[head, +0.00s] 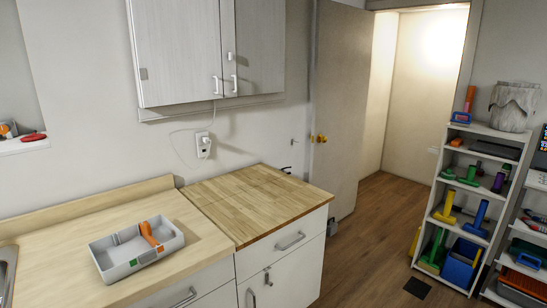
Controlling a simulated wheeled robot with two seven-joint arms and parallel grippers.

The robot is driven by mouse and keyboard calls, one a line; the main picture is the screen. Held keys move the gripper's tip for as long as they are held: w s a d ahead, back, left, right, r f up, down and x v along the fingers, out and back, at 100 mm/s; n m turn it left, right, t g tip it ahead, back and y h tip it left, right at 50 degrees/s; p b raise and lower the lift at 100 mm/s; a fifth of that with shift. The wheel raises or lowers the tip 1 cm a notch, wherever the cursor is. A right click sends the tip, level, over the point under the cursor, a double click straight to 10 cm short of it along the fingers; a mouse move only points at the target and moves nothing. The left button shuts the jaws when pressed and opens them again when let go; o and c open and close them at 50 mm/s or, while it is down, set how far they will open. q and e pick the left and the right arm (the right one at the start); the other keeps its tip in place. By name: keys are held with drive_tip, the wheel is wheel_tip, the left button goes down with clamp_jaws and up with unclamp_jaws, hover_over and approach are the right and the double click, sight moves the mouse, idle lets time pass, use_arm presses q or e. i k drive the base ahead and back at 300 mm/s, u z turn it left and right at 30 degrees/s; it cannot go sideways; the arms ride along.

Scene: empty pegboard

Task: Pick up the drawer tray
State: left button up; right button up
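The drawer tray (112,268) is a light grey open box on the light wooden counter at the lower left of the head view. It lies slightly angled to the counter edge. An orange-handled item (149,235) lies in it, with other small grey parts that I cannot make out. A small green patch and an orange patch show on its front wall. Neither of my grippers is in view.
A sink edge (6,272) is left of the tray. A butcher-block counter (250,203) adjoins on the right, clear on top. Wall cabinets (190,50) hang above. An open door (340,100), bare floor and loaded shelves (440,215) are to the right.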

sight(117, 255)
drive_tip(key=u, duration=0.2)
drive_tip(key=i, duration=0.85)
drive_tip(key=u, duration=0.6)
